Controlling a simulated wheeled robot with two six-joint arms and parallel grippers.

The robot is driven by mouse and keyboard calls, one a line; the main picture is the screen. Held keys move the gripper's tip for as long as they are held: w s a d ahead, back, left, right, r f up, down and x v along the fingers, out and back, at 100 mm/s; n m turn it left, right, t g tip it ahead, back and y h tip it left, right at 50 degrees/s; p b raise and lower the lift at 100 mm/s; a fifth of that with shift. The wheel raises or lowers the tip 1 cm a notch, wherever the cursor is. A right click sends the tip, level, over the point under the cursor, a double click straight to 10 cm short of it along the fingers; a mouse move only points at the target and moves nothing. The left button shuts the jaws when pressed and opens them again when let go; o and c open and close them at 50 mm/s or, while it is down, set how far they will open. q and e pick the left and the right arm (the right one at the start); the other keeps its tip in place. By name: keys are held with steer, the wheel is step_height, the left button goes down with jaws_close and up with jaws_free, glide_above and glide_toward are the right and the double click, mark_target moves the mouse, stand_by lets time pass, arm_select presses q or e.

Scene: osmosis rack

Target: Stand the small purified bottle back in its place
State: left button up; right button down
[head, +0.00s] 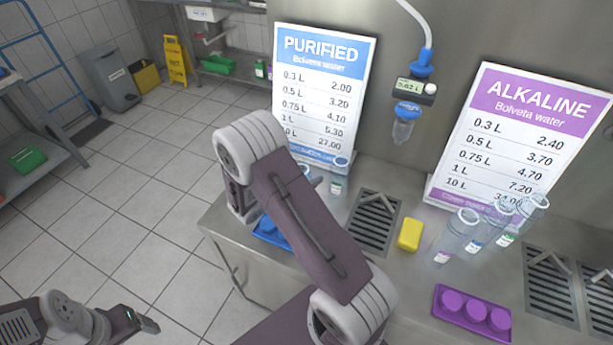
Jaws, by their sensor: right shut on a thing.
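My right arm crosses the middle of the head view and hides most of my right gripper (316,182). That gripper is shut on a clear bottle (304,169), of which only the top shows beside the arm. I cannot tell its size or whether it is tilted. A blue tray (266,229) on the counter is largely covered by my arm. My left gripper (148,321) is low at the left, away from the counter; its jaws are unclear.
A drain grate (374,222) and a yellow sponge-like block (410,235) lie right of the arm. Several clear bottles (458,236) stand before the alkaline board (521,142). A purple tray (439,306) with purple caps is at the front. A dispenser (407,112) hangs above.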

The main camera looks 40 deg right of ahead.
steer(key=shift+s+f, duration=0.1)
steer(key=c, duration=0.5)
jaws_free()
